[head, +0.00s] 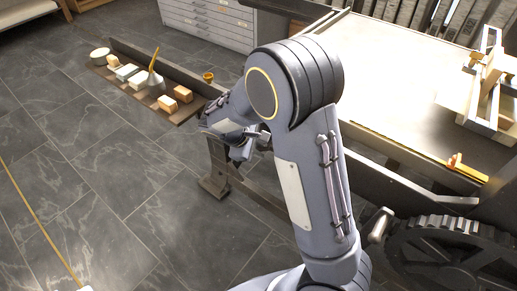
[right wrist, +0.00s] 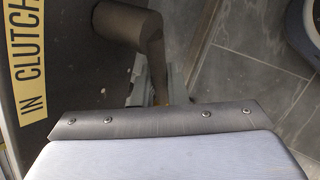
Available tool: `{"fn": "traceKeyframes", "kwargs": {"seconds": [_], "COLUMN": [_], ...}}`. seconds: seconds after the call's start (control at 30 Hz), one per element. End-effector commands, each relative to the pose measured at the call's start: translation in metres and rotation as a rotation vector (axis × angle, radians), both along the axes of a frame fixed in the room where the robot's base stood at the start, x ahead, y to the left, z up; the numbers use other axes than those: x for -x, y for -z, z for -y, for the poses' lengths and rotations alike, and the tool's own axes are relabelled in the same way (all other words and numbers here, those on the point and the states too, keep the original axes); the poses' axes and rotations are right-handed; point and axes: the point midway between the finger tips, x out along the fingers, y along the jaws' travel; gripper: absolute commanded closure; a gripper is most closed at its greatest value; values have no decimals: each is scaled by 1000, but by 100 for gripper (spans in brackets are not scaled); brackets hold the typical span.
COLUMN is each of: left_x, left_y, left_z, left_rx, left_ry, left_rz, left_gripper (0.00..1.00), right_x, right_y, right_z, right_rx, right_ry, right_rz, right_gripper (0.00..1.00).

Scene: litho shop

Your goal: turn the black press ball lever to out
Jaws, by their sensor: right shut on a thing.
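My right gripper (head: 243,152) reaches down beside the near left side of the press in the head view. In the right wrist view, a dark lever with a thick round hub (right wrist: 122,24) and a short arm (right wrist: 151,48) runs down between the fingers of my right gripper (right wrist: 156,90). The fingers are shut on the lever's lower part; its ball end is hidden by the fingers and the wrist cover. A yellow label reading "IN CLUTCH" (right wrist: 27,60) is on the panel left of the lever. My left gripper is not in view.
The press bed (head: 400,90) and its dark frame stand to the right, with a toothed gear wheel (head: 445,255) at lower right. A low shelf (head: 180,115) with blocks and a brush is beyond the gripper. The tiled floor at left is mostly clear.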

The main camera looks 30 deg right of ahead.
Motion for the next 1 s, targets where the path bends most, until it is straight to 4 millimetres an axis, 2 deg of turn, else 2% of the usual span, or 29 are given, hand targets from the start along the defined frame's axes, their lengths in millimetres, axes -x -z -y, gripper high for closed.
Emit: {"fn": "traceKeyframes", "kwargs": {"seconds": [0.17, 0.37, 0.7, 1.0], "left_x": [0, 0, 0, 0], "left_y": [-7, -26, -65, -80], "left_z": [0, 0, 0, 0], "left_rx": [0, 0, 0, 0], "left_ry": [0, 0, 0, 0], "left_rz": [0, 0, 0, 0], "left_gripper": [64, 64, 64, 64], "right_x": [1, 5, 17, 29], "right_y": [-1, 1, 11, 18], "right_z": [1, 2, 7, 12], "right_rx": [11, 48, 159, 252], "right_ry": [0, 0, 0, 1], "right_rz": [-26, -117, -384, -612], "right_gripper": [100, 100, 100, 100]}}
